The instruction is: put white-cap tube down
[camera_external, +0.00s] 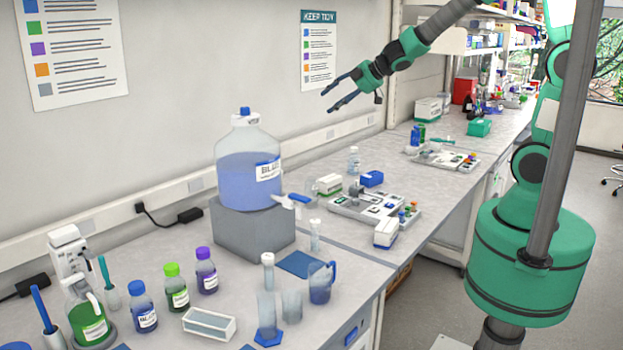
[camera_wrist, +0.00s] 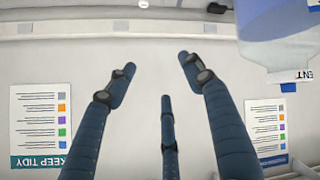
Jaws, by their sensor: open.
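My gripper (camera_external: 328,101) is open and empty, high above the bench near the wall and well apart from everything on it. In the wrist view its dark blue fingers (camera_wrist: 158,68) are spread with nothing between them. A clear tube with a white cap (camera_external: 315,236) stands upright beside the blue mat (camera_external: 299,264), right of the jug. A second white-capped tube (camera_external: 268,268) stands near two clear cylinders (camera_external: 291,306); its lower part is partly hidden. I cannot tell which of the two the task names.
A large blue-liquid jug (camera_external: 248,165) stands on a grey block (camera_external: 240,232), its spigot to the right. A blue beaker (camera_external: 320,283), several capped bottles (camera_external: 177,289) and a clear box (camera_external: 209,324) crowd the front. A parts tray (camera_external: 345,207) lies farther back.

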